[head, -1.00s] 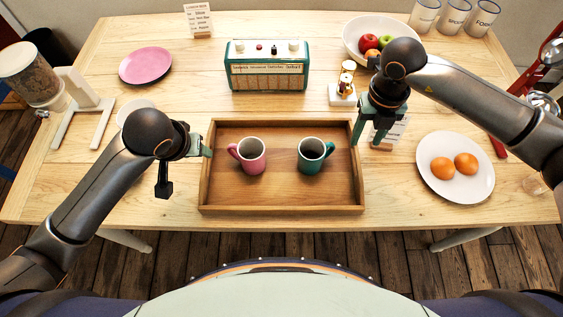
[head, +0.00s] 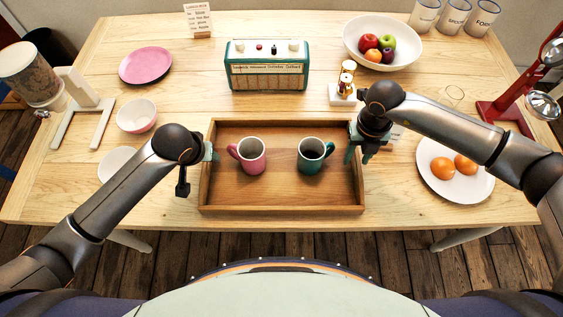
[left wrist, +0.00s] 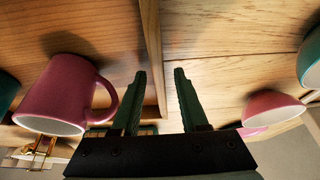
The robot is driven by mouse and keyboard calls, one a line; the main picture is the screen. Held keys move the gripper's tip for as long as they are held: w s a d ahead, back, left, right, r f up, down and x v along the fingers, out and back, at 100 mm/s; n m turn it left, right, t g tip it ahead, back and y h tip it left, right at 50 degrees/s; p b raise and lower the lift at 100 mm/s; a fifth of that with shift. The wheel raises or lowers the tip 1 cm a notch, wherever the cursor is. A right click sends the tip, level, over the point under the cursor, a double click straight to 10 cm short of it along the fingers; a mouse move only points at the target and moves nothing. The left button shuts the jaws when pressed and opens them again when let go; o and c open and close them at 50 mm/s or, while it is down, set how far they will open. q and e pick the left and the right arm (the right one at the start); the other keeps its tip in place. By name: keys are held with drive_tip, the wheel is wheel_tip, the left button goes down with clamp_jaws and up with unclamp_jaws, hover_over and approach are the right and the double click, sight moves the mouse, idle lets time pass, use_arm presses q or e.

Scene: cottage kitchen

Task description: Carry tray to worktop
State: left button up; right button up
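The wooden tray (head: 282,209) lies on the worktop in front of me, holding a pink mug (head: 249,157) and a teal mug (head: 312,156), both upright. My left gripper (head: 210,152) is at the tray's left wall. In the left wrist view its two fingers (left wrist: 160,72) stand apart, with the tray wall (left wrist: 151,35) in line between them and the pink mug (left wrist: 65,98) to the left. My right gripper (head: 358,154) is at the tray's right wall; its fingers look parted, one on each side of the rim. Contact there is hard to tell.
A radio (head: 266,66) and a small gold-topped ornament (head: 345,84) stand behind the tray. A plate of oranges (head: 437,186) lies right, below my right arm. A pink bowl (head: 136,116) and a pink plate (head: 146,65) are left. A fruit bowl (head: 399,58) is at the back.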

use_arm(q)
clamp_jaws()
use_arm(e)
clamp_jaws()
use_arm(q)
drive_tip(key=shift+r, duration=0.1)
use_arm(e)
drive_tip(key=shift+w+r, duration=0.1)
drive_tip(key=shift+r, duration=0.05)
idle(0.7)
